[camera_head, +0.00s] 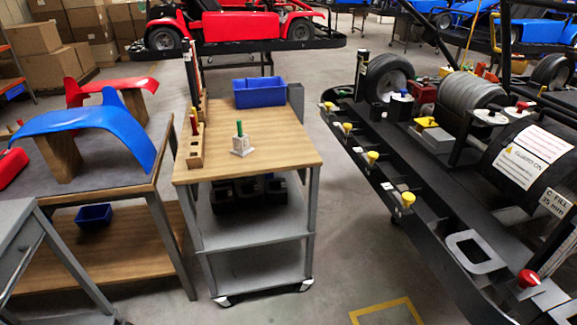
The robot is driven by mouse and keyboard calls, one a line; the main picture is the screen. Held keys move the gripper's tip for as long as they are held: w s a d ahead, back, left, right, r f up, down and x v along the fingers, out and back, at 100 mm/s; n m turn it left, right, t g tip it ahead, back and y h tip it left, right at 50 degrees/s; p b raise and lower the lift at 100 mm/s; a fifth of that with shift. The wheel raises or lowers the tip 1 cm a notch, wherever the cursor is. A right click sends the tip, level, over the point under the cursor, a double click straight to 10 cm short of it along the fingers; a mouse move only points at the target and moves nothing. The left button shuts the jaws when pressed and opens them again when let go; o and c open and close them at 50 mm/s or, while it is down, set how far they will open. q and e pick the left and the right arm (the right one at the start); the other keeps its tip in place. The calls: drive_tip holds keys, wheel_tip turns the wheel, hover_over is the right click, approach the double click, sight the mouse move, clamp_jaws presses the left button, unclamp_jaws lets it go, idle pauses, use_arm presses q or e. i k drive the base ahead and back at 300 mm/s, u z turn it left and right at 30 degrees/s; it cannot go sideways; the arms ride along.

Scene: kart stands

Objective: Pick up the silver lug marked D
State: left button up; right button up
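I cannot make out a lug with a readable letter D. On the kart frame at right, small pale tags sit beside several yellow knobs (372,157), but their letters are too small to read. A silver-grey plate with a square opening (490,266) lies on the near part of the kart frame (425,235). A small whitish block with a green peg (241,147) stands upright on the wooden top of the cart (285,152). Neither of my grippers is in view.
A blue bin (259,93) and a wooden peg block (195,148) stand on the cart. A table with a blue fender (85,125) is at left. Red knobs (528,279) and a labelled black drum (530,160) are on the kart. Open floor (335,225) separates cart and kart.

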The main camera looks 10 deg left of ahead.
sight(242, 148)
drive_tip(key=u, duration=0.75)
drive_tip(key=i, duration=0.9)
drive_tip(key=z, duration=0.3)
